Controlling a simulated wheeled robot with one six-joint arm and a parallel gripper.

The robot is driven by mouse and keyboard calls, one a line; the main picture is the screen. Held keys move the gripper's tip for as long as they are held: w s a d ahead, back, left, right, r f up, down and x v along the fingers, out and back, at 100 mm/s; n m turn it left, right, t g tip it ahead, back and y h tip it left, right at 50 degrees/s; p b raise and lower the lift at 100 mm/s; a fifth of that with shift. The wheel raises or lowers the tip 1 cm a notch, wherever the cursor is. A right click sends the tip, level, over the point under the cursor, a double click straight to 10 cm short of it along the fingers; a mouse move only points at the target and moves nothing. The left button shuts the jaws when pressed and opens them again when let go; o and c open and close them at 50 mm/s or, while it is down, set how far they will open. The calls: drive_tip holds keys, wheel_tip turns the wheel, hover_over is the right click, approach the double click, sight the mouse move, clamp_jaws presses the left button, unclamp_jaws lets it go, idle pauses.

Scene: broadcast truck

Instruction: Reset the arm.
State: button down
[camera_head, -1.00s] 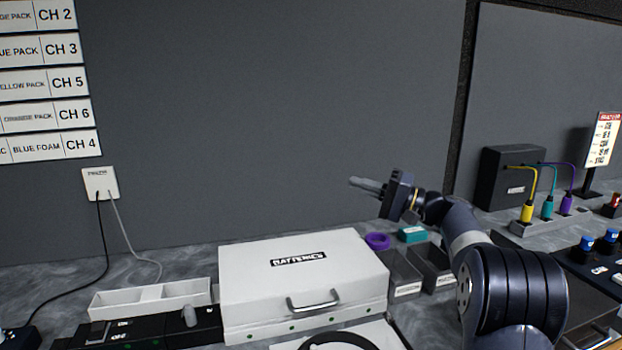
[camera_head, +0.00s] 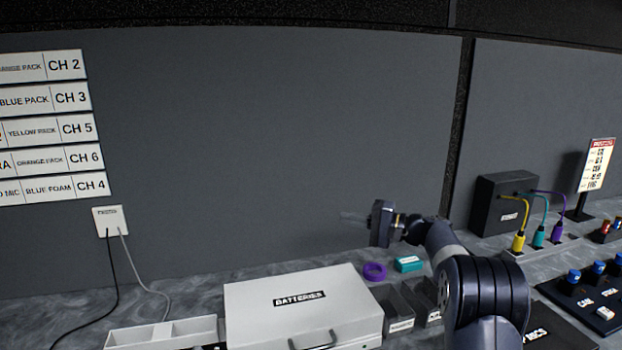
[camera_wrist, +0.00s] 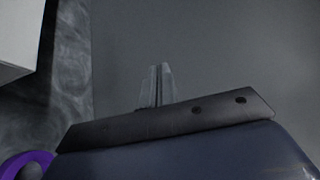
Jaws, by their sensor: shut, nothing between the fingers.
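My gripper (camera_head: 354,217) is raised in the air in front of the grey wall, above and behind the right end of the white batteries case, and points left. In the wrist view its fingers (camera_wrist: 157,86) are together with nothing between them. My arm is bent and comes up from the lower right of the head view. The gripper touches nothing that I can see.
The closed white batteries case (camera_head: 275,318) stands on the grey counter. A purple ring (camera_head: 374,272) and a teal block (camera_head: 408,264) lie behind dark bins (camera_head: 397,318). A black box (camera_head: 499,205) with coloured cables and a control panel (camera_head: 577,302) are at right. A white tray (camera_head: 140,336) is at left.

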drive_tip(key=shift+w+a+f+m+g+h+p, duration=0.15)
drive_tip(key=shift+w+f+m+h+p, duration=0.25)
drive_tip(key=shift+p, duration=0.75)
drive_tip(key=shift+w+a+f+m+g+h+p, duration=0.2)
drive_tip(key=shift+w+p, duration=0.4)
drive_tip(key=shift+p, duration=0.5)
drive_tip(key=shift+w+a+f+m+g+h+p, duration=0.15)
drive_tip(key=shift+w+m+p, duration=0.3)
drive_tip(key=shift+p, duration=0.7)
drive_tip(key=shift+w+f, duration=0.1)
